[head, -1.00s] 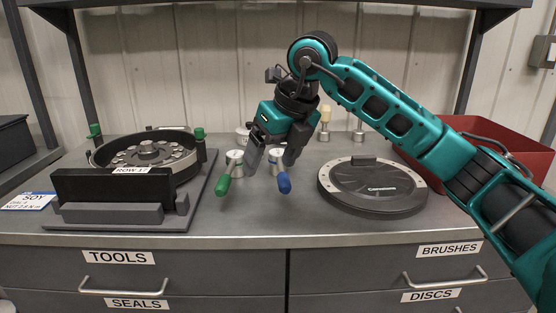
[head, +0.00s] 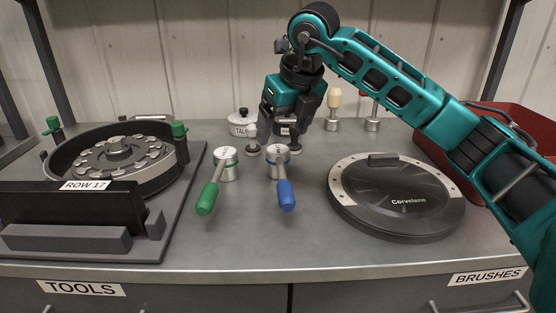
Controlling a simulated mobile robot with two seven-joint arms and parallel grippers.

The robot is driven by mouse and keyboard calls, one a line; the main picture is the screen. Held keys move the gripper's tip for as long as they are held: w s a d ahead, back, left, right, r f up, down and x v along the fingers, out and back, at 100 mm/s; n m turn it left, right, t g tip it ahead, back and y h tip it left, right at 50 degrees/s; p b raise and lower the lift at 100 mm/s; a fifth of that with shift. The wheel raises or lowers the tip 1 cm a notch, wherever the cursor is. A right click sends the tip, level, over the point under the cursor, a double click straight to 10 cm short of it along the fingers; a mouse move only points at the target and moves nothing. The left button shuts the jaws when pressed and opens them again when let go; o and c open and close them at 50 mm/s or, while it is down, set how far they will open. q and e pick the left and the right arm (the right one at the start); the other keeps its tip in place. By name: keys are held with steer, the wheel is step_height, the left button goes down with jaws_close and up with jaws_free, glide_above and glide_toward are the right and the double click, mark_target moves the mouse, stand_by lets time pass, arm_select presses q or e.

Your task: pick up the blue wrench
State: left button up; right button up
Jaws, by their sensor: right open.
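The blue wrench (head: 286,195) stands near the middle of the bench in the head view. Its blue handle slants toward the front edge from a round metal head. A similar green-handled wrench (head: 208,198) is just to its left. My right gripper (head: 275,148) points down at the blue wrench's head, with its fingers open and one to either side of it in the picture. Whether the fingers are level with the head or behind it, I cannot tell. Nothing is held. My left gripper is not in view.
A seed meter housing (head: 60,155) with a disc sits on a dark tray at left. A round black cover (head: 400,205) lies at right, before a red bin (head: 530,125). A white pot (head: 241,122) and brushes (head: 333,110) stand behind. Bench front is clear.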

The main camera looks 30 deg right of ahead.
mark_target(279, 150)
steer(key=x, duration=0.7)
steer(key=b+x, duration=0.1)
steer(key=x, duration=0.1)
steer(key=shift+s+d+f, duration=0.1)
steer(key=shift+s+f, duration=0.1)
steer(key=shift+f, duration=0.05)
steer(key=shift+c, duration=0.2)
steer(key=shift+r, duration=0.15)
steer(key=c, duration=1.5)
